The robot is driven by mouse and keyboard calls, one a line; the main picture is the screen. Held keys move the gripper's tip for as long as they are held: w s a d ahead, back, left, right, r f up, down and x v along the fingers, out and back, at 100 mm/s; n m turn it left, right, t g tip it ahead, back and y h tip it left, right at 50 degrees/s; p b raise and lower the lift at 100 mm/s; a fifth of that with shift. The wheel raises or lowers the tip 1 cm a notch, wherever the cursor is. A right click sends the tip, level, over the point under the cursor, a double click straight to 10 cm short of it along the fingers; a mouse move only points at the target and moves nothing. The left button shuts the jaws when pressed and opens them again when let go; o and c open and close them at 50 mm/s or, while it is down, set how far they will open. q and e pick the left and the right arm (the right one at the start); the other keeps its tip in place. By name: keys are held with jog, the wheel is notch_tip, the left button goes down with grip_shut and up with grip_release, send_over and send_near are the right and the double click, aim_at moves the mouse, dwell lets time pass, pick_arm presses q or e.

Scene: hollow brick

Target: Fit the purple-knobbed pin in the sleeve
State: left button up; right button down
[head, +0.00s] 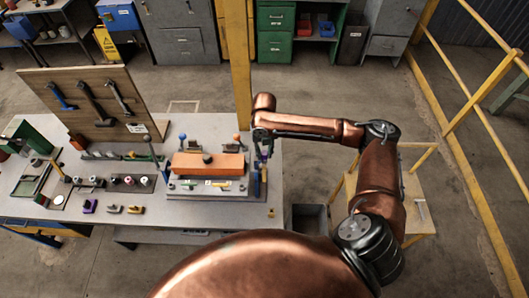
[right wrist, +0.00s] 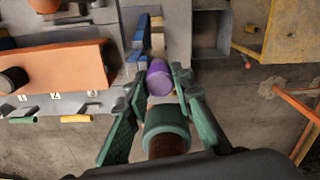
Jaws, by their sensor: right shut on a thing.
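My right gripper (head: 263,148) is over the right end of the bench, beside the grey fixture (head: 180,190). In the right wrist view its green fingers (right wrist: 158,82) are closed around the purple knob (right wrist: 160,78) of the pin. A little purple also shows below the gripper in the head view (head: 264,158). The pin's shaft is hidden beneath the knob. Blue upright parts (right wrist: 142,42) stand just left of the knob. I cannot make out the sleeve, nor whether the pin is in it. My left gripper is not in view.
An orange block (head: 207,165) with a black knob lies on the fixture, left of the gripper. Small green (right wrist: 22,120) and yellow (right wrist: 75,118) pieces lie along its front. A tool board (head: 92,100) stands at the back left. A grey bin (head: 310,219) is right of the bench.

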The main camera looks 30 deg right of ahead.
jog(key=c, duration=1.6)
grip_release()
notch_tip(320, 180, up, 12)
